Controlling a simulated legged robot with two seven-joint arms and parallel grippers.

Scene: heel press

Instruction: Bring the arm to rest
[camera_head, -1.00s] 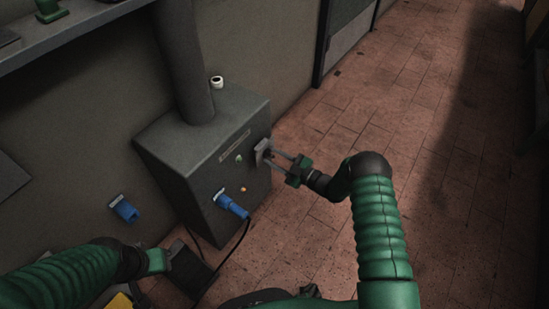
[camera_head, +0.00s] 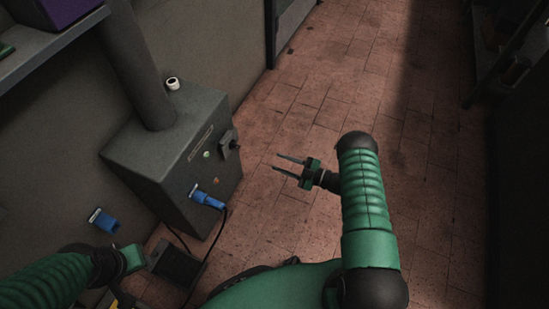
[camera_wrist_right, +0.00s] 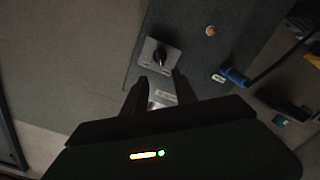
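My right gripper (camera_head: 283,165) is open and empty in the head view. Its two fingers point left toward the grey metal box (camera_head: 170,160), with a clear gap of floor between them and it. A dark switch on a plate (camera_head: 229,144) sits on the box's right face. In the right wrist view the switch (camera_wrist_right: 160,55) is beyond the fingers (camera_wrist_right: 155,92), and they do not appear to touch it. My left gripper (camera_head: 133,258) is at the lower left of the head view, and its fingers are too unclear to read.
A blue plug (camera_head: 207,200) with a dark cable sits in the box's front. A blue socket (camera_head: 103,220) is on the wall. A shelf (camera_head: 50,40) juts out at upper left. Dark shelving (camera_head: 512,60) stands at the right. The tiled floor (camera_head: 330,90) between is clear.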

